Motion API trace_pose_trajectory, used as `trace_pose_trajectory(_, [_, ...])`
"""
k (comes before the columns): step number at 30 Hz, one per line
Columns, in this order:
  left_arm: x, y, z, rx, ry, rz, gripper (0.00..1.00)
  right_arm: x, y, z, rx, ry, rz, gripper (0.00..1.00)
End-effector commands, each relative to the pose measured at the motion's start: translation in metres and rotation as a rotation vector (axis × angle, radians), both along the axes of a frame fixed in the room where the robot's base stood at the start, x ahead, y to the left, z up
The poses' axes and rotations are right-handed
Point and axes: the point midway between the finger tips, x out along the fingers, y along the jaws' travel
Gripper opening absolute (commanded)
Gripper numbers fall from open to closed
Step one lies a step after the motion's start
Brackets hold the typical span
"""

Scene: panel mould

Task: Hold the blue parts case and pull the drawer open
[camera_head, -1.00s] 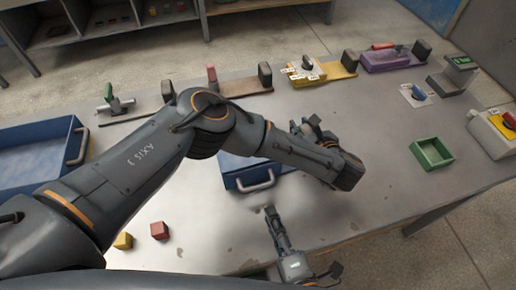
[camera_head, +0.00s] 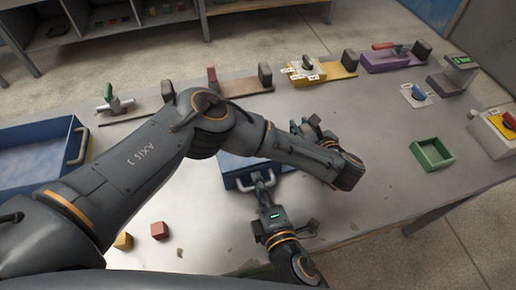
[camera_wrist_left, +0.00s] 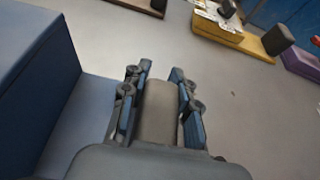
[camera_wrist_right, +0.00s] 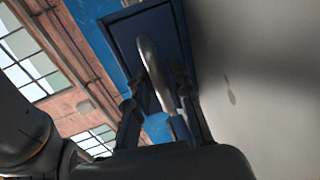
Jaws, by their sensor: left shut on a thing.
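The blue parts case (camera_head: 233,168) stands on the table, partly hidden behind my left forearm. Its drawer front with a metal handle (camera_wrist_right: 153,65) fills the upper middle of the right wrist view. My left gripper (camera_head: 309,128) is shut on an upright grey post (camera_wrist_left: 159,112) next to the case wall (camera_wrist_left: 40,85); in the left wrist view the post sits between the fingers, above a low blue ledge. My right gripper (camera_head: 264,184) is at the drawer handle, fingers apart on both sides of it. I cannot tell whether they touch it. The drawer looks closed.
A blue tray (camera_head: 30,188) lies at the left. Red (camera_head: 159,230) and yellow (camera_head: 124,241) cubes lie near the front edge. A green tray (camera_head: 432,153) is at the right. Several fixtures line the back. The table right of the case is mostly clear.

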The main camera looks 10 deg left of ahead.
Motion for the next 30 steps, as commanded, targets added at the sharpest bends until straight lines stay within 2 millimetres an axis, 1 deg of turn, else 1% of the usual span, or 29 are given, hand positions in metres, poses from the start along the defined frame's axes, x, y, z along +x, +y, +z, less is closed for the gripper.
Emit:
trace_pose_trajectory(1, [0.000, 0.000, 0.000, -0.001, 0.000, 0.000, 0.00, 0.000, 0.000, 0.000, 0.000, 0.000, 0.000, 0.14])
trace_pose_trajectory(3, [0.000, 0.000, 0.000, -0.001, 0.000, 0.000, 0.00, 0.000, 0.000, 0.000, 0.000, 0.000, 0.000, 0.00])
trace_pose_trajectory(11, [0.000, 0.000, 0.000, -0.001, 0.000, 0.000, 0.00, -0.002, -0.001, -0.001, -0.001, 0.002, 0.000, 0.00])
trace_pose_trajectory(14, [0.000, 0.000, 0.000, -0.001, 0.000, 0.000, 0.00, -0.012, -0.006, -0.002, -0.002, 0.004, -0.001, 0.00])
trace_pose_trajectory(21, [0.001, 0.000, 0.000, 0.000, 0.000, 0.001, 0.00, -0.055, -0.025, -0.002, 0.000, 0.008, -0.002, 0.00])
trace_pose_trajectory(24, [0.001, 0.000, 0.000, 0.000, -0.001, 0.001, 0.00, -0.068, -0.031, -0.002, 0.001, 0.007, -0.003, 0.00])
trace_pose_trajectory(27, [0.001, 0.001, 0.000, 0.000, -0.001, 0.001, 0.00, -0.076, -0.035, -0.001, 0.001, 0.005, -0.001, 0.00])
trace_pose_trajectory(30, [0.001, 0.001, 0.000, 0.000, -0.002, 0.001, 0.00, -0.080, -0.036, -0.001, -0.001, 0.004, 0.001, 0.00])
